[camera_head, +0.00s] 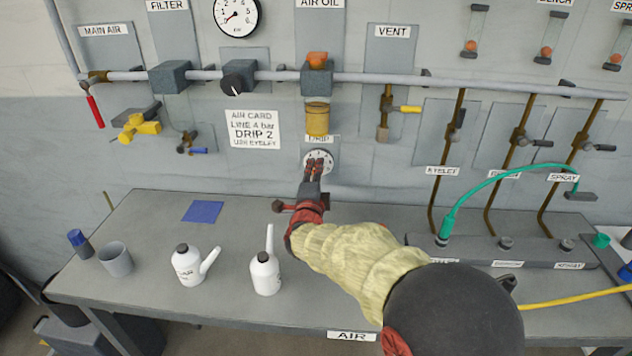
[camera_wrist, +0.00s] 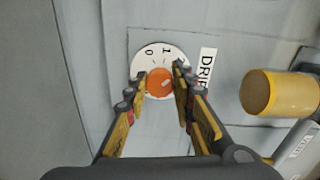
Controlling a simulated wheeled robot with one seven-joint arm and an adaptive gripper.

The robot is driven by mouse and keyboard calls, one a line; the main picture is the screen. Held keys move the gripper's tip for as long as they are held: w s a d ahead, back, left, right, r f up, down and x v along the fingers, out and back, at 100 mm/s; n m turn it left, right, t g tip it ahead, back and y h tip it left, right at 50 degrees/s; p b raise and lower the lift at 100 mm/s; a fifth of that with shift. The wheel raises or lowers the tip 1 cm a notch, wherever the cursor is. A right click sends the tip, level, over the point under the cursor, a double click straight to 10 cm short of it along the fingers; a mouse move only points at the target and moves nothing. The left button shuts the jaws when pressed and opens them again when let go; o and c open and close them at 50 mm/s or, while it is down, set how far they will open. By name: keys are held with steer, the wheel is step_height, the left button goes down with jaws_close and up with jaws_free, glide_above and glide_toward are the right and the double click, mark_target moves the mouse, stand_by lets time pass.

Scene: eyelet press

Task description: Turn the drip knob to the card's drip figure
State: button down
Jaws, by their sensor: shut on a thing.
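The air card (camera_head: 252,142) on the wall reads line 4 bar and DRIP 2. The drip dial (camera_head: 311,155) is a white disc below the amber oil bowl (camera_head: 317,119). In the wrist view the dial (camera_wrist: 150,54) shows the figures 0 and 1; the figures past 1 are partly hidden by a finger. The round orange drip knob (camera_wrist: 160,82) sits at its centre. My gripper (camera_wrist: 162,78) is shut on the knob, one finger on each side; it also shows in the head view (camera_head: 319,164). I cannot make out a pointer on the knob.
The amber bowl (camera_wrist: 258,92) also stands close right of my gripper in the wrist view. Below, the bench (camera_head: 150,225) holds two white bottles (camera_head: 265,274) (camera_head: 188,266), a grey cup (camera_head: 116,260) and a blue sheet (camera_head: 203,211). A green hose (camera_head: 490,183) arches at the right.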

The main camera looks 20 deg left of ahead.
steer(key=shift+f+m+b, duration=0.15)
steer(key=shift+m+b, duration=0.4)
steer(key=shift+m, duration=0.05)
steer(key=c, duration=1.5)
jaws_free()
steer(key=v, duration=1.2)
steer(key=shift+d+r, duration=0.1)
steer(key=shift+r, duration=0.1)
